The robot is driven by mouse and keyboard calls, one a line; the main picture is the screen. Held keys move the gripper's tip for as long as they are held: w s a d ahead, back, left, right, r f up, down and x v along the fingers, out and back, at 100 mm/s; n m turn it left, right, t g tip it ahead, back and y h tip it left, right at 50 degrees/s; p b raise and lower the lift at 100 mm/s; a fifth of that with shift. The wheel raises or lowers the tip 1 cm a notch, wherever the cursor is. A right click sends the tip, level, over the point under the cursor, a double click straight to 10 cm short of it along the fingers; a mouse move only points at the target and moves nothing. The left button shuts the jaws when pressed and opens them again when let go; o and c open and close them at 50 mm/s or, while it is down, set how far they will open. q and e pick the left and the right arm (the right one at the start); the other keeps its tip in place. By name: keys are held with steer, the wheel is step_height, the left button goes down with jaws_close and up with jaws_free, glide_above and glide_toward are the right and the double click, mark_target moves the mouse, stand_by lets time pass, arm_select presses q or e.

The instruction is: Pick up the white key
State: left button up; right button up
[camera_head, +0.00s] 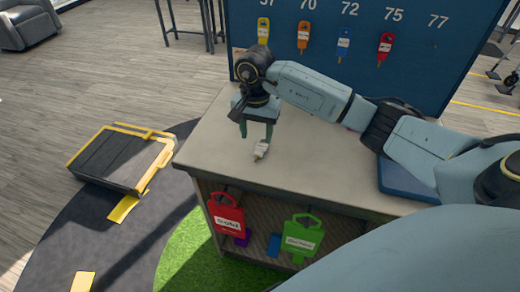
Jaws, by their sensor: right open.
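The small white key (261,149) lies on the light counter top (320,165), near its left end. My right gripper (256,134) points down just behind and above the key, with its two fingers apart and nothing seen between them. The key shows just below the fingertips. I cannot tell whether a finger touches it. My left gripper is not in view.
A blue board (265,60) behind the counter bears numbers and hanging yellow, orange, blue and red keys. A dark blue pad (405,182) lies at the counter's right. Red (226,214) and green (301,235) tags hang on its front. A black-and-yellow platform (122,157) stands left.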

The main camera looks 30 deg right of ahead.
mark_target(259, 151)
steer(key=f, duration=0.4)
steer(key=shift+s+d, duration=0.15)
steer(key=shift+s, duration=0.25)
steer(key=shift+f, duration=0.7)
steer(key=c, duration=1)
steer(key=shift+o, duration=0.2)
steer(key=shift+w+r, duration=0.1)
steer(key=shift+r, duration=0.05)
